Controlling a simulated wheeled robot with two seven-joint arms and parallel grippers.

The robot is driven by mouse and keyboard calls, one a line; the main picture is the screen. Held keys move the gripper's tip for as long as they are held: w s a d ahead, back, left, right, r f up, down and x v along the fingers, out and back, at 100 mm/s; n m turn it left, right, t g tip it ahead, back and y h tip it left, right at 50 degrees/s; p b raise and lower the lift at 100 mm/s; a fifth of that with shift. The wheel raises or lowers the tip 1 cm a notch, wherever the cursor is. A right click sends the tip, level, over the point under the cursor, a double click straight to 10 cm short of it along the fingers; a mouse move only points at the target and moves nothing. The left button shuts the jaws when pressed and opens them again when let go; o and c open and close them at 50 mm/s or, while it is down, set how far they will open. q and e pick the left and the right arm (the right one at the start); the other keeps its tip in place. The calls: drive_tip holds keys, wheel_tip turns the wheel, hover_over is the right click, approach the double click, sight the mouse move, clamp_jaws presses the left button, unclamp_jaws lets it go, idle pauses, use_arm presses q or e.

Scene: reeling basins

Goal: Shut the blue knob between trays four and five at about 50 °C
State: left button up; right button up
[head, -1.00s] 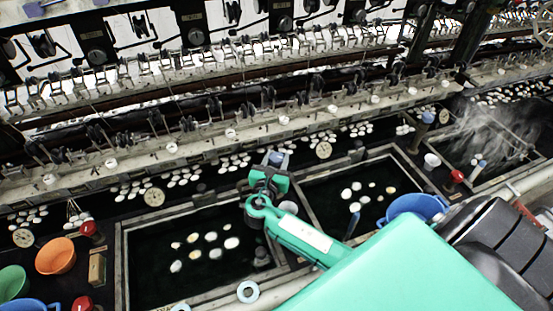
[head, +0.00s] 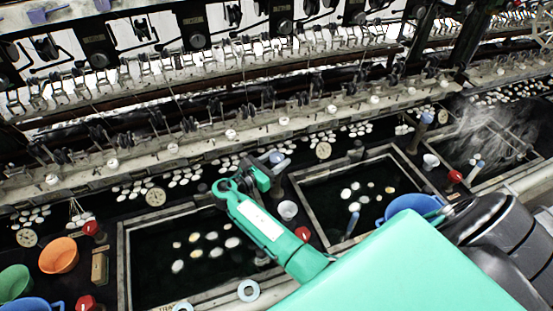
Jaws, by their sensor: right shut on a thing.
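My right arm reaches in from the lower right. My right gripper (head: 268,172) is shut on the blue knob (head: 277,157), on the strip between two dark trays. The gripper partly covers the knob's lower part. The left tray (head: 122,270) and the right tray (head: 395,150) hold dark water with pale cocoons. My arm crosses the left tray's right side. A round dial (head: 323,150) sits behind the right tray; its reading is too small to tell. Tray numbers cannot be read. My left gripper is not in view.
A white cup (head: 288,210) and a red knob (head: 302,234) stand just right of my forearm. A blue bowl (head: 410,203) is beside my arm. Orange (head: 58,255) and green (head: 15,283) bowls stand at left. The reeling machine's rail (head: 205,150) runs behind. Steam rises at right.

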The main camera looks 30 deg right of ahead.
drive_tip(key=shift+m+g, duration=0.6)
drive_tip(key=shift+g, duration=0.3)
drive_tip(key=shift+m+g, duration=0.3)
drive_tip(key=shift+g, duration=0.2)
drive_tip(key=o, duration=1)
drive_tip(key=shift+c, duration=0.2)
